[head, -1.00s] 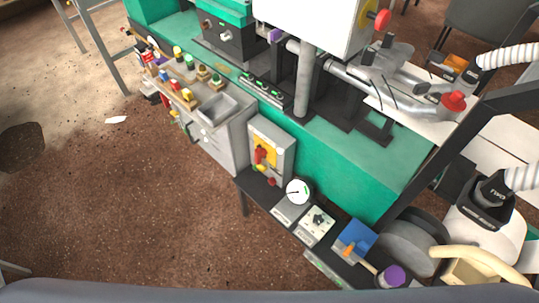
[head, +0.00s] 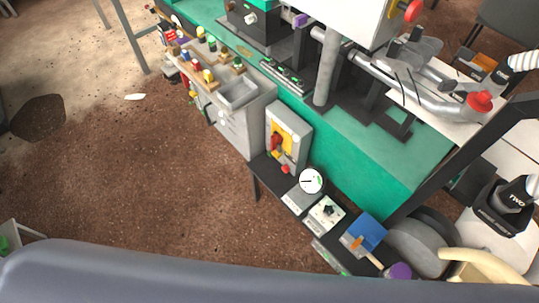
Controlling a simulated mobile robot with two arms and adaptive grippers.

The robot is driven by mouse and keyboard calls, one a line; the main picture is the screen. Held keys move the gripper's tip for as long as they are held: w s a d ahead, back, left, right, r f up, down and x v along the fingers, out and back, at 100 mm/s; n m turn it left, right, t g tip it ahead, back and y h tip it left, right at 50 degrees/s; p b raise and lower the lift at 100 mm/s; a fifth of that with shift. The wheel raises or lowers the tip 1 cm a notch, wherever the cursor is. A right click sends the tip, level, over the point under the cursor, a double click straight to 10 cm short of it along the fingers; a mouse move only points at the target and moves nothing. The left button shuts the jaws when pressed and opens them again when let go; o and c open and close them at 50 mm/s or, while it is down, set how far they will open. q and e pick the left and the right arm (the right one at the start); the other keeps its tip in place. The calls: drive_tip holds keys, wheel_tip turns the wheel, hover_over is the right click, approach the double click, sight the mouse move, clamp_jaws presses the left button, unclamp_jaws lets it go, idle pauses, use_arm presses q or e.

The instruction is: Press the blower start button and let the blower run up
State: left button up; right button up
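A grey box with a yellow front panel (head: 297,124) stands against the green machine base. I cannot tell which control is the blower start button. A round white dial (head: 311,181) with a dark needle stands just in front of the box on a black shelf. A small light box with a dark knob (head: 327,211) sits nearer, along the same shelf. Neither of my grippers is in view, and nothing of mine touches these controls.
A grey-blue surface fills the bottom edge. A blue block (head: 367,232) and purple cap (head: 400,271) lie nearer right. Silver pipes with a red cap (head: 480,101) run at upper right. The brown floor at left is mostly clear.

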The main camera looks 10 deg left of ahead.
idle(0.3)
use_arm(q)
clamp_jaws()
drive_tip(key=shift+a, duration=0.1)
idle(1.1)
